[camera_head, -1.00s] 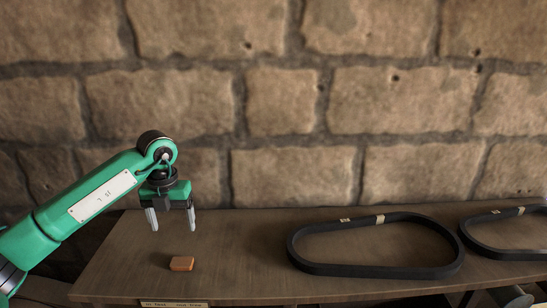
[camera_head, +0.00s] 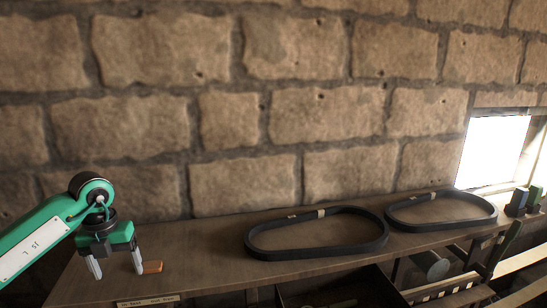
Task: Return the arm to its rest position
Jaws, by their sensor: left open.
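My left gripper (camera_head: 116,266) is at the left, at the end of my green arm. Its two grey fingers point down and are spread apart with nothing between them. A small orange-brown block (camera_head: 152,267) shows just right of the fingers on the wooden bench (camera_head: 205,245); the right finger partly overlaps it in the picture. Whether they touch, I cannot tell. My right gripper is not in view.
Two black belts lie flat on the bench, one near the middle (camera_head: 316,250) and one farther right (camera_head: 440,226). Dark blocks (camera_head: 517,202) stand at the right end by a bright window (camera_head: 491,151). A stone wall (camera_head: 240,120) stands behind the bench.

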